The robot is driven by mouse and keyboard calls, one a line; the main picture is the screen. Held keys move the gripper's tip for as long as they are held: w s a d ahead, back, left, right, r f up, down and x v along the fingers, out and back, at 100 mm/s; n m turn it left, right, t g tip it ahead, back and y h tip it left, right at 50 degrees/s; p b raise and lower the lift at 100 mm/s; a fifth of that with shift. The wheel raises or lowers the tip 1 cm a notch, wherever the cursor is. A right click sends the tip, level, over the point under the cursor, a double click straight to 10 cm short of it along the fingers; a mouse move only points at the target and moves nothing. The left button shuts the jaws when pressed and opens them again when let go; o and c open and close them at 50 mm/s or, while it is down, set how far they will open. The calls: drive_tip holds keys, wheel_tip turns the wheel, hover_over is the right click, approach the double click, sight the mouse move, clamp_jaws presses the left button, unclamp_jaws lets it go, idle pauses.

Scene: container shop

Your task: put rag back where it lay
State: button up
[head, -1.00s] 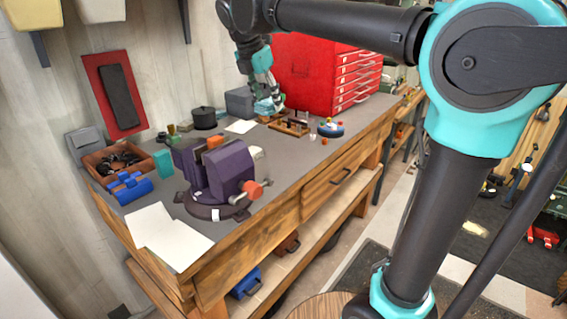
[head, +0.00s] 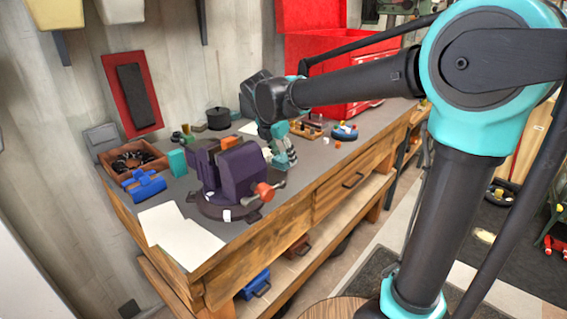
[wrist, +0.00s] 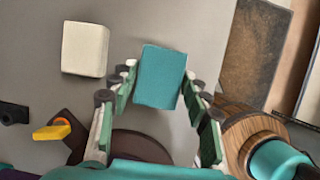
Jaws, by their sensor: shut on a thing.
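A flat teal piece, which I take for the rag (wrist: 159,77), sits between the fingertips of my gripper (wrist: 161,84) in the wrist view. The fingers close on its two sides. In the head view my gripper (head: 288,153) hangs over the bench just right of the purple vise (head: 238,172), fingers downward. The rag cannot be told apart there. A pale block (wrist: 85,48) lies on the grey top, left of the rag in the wrist view and apart from it.
The bench (head: 290,185) holds white sheets (head: 180,235) at the front, a blue tool (head: 143,184), a teal box (head: 177,162) and a brown tray (head: 158,165) at left. A wooden rack (head: 306,130) and red cabinet (head: 305,65) stand behind.

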sight(282, 158)
drive_tip(key=shift+f, duration=1.4)
drive_tip(key=shift+f, duration=0.1)
drive_tip(key=o, duration=1.1)
